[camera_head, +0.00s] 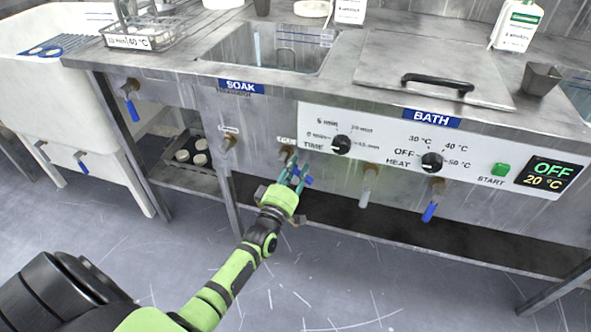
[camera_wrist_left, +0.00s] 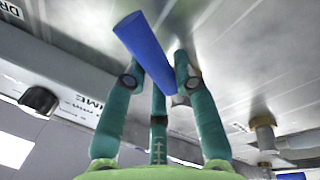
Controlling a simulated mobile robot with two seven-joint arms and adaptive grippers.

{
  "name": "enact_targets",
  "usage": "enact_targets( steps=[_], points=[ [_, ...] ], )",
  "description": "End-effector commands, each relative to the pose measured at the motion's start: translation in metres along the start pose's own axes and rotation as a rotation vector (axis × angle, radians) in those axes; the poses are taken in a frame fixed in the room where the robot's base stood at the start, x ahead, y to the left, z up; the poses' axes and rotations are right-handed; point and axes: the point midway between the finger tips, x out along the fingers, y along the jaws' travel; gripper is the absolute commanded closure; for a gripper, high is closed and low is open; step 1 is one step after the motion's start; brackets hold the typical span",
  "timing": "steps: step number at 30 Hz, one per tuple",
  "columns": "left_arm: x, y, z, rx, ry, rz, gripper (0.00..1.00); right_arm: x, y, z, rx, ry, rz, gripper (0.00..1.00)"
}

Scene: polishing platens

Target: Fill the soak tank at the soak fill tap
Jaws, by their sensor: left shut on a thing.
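The soak tank (camera_head: 252,58) is an open metal basin in the counter, behind the blue SOAK label (camera_head: 241,87). I cannot tell its water level. My left gripper (camera_head: 293,175) reaches the front panel below the tank, left of the TIME knob. Its teal fingers are shut on the blue tap lever (camera_head: 309,181), which also shows in the left wrist view (camera_wrist_left: 145,51) between the fingers. The brass tap body is mostly hidden, and its small label is too small to read. Another brass tap (camera_head: 229,144) sits to its left. My right gripper is not in view.
The TIME knob (camera_head: 341,145), HEAT knob (camera_head: 432,162) and green START button (camera_head: 500,169) are on the panel at right. The display (camera_head: 549,175) reads OFF, 20 °C. Two more taps (camera_head: 369,178) (camera_head: 432,205) hang below. A lidded bath (camera_head: 432,65) stands right of the tank.

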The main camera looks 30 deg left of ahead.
Motion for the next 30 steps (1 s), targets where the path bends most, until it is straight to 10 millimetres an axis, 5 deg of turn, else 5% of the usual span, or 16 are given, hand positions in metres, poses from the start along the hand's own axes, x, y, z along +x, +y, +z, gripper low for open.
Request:
enact_targets(
  steps=[3,4,5,6,19,30],
  points=[
    [0.0,0.0,0.0,0.0,0.0,0.001,1.0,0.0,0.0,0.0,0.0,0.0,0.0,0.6],
    [0.0,0.0,0.0,0.0,0.0,0.0,0.6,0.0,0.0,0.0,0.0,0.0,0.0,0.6],
    [0.0,0.0,0.0,0.0,0.0,0.001,0.48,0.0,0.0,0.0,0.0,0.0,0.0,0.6],
    [0.0,0.0,0.0,0.001,0.0,0.001,0.46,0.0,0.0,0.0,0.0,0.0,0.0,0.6],
    [-0.01,0.0,0.001,0.001,-0.001,-0.001,0.46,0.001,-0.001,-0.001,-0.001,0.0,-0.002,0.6],
    [-0.084,-0.001,0.001,0.001,-0.002,-0.002,0.46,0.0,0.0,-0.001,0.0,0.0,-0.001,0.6]
  ],
)
